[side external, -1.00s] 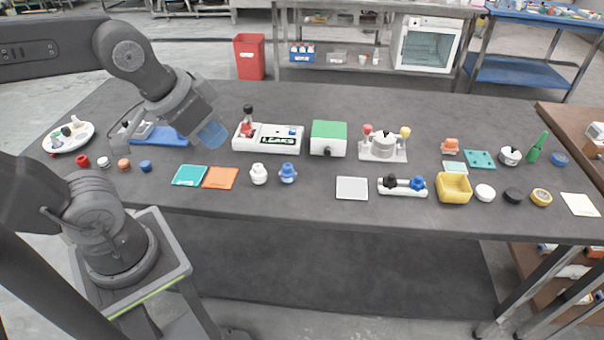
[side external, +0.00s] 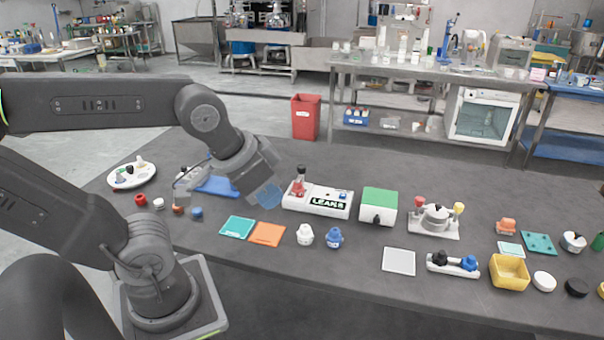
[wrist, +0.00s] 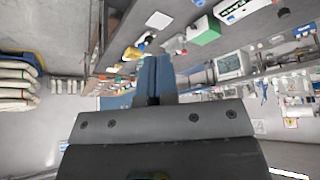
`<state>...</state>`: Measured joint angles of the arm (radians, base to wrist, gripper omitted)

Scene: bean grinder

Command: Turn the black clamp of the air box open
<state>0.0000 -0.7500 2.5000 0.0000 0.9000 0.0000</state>
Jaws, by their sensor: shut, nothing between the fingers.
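A white box with a green top (side external: 378,205) stands near the middle of the table. A small dark part shows on its front face, too small to tell whether it is the black clamp or how it is turned. The box also shows tilted in the wrist view (wrist: 206,31). My gripper (side external: 266,196) is above the table, left of the white box marked LEAKS (side external: 322,205) and well apart from the green-topped box. Its blue fingers are together and empty in the wrist view (wrist: 153,78).
The LEAKS box stands between my gripper and the green-topped box. A white fixture with red and yellow knobs (side external: 434,218) is to the right. Teal (side external: 237,228) and orange (side external: 267,234) squares lie in front, with white (side external: 305,235) and blue (side external: 334,238) small pieces beside them.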

